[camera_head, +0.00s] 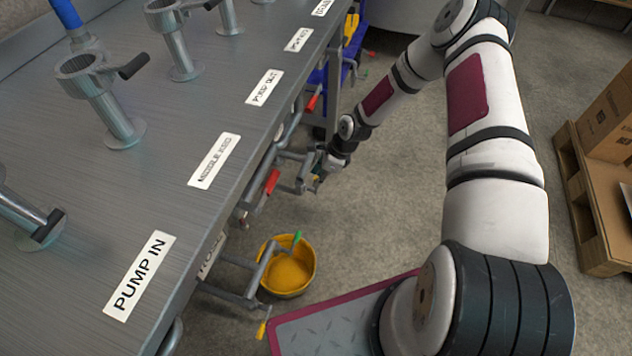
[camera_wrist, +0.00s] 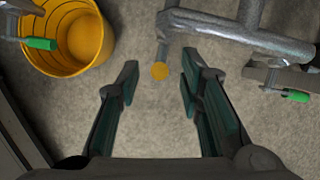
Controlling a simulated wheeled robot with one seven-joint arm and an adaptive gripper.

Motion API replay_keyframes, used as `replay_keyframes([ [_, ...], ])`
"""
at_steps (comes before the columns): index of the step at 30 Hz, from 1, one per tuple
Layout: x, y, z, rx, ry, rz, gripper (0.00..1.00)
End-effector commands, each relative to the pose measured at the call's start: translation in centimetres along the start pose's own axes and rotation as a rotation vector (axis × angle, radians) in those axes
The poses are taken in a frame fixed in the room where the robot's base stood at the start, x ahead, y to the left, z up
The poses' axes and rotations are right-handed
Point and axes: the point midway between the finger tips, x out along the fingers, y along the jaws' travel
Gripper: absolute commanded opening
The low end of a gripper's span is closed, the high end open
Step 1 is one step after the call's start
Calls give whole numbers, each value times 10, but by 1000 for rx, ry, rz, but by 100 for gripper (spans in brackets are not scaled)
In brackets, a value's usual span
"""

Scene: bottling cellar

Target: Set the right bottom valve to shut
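My gripper (camera_head: 318,174) is low beside the metal pipework under the bench's edge. In the wrist view its two dark green-padded fingers (camera_wrist: 160,67) are apart, with nothing clamped between them. A grey valve lever with a round yellow-orange end (camera_wrist: 160,71) points in between the fingertips from the pipe (camera_wrist: 240,34); I see no contact with either finger. A green-tipped lever (camera_wrist: 297,96) shows to the right and another green tip (camera_wrist: 42,43) over the bucket. In the head view, the arm and gripper partly hide the nearby valve. I cannot tell which lever is the right bottom valve.
A yellow bucket (camera_head: 302,283) stands on the floor by the pipes. Red handles (camera_head: 272,182) and a yellow-tipped lever (camera_head: 262,329) stick out below the labelled metal bench (camera_head: 190,110). A pallet with boxes (camera_head: 590,215) is at the right. The floor between is clear.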

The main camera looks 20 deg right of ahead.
Motion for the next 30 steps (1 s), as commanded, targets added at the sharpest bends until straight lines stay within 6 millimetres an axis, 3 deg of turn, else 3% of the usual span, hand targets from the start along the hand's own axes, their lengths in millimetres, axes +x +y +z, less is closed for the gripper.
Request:
replay_keyframes([
  [6, 21, 0, 0, -1, 0, 0, 34],
  [16, 22, 0, 0, -1, 0, 0, 34],
  [21, 22, 0, 0, -1, 0, 0, 0],
  [30, 22, 0, 1, -3, 1, -5, 0],
])
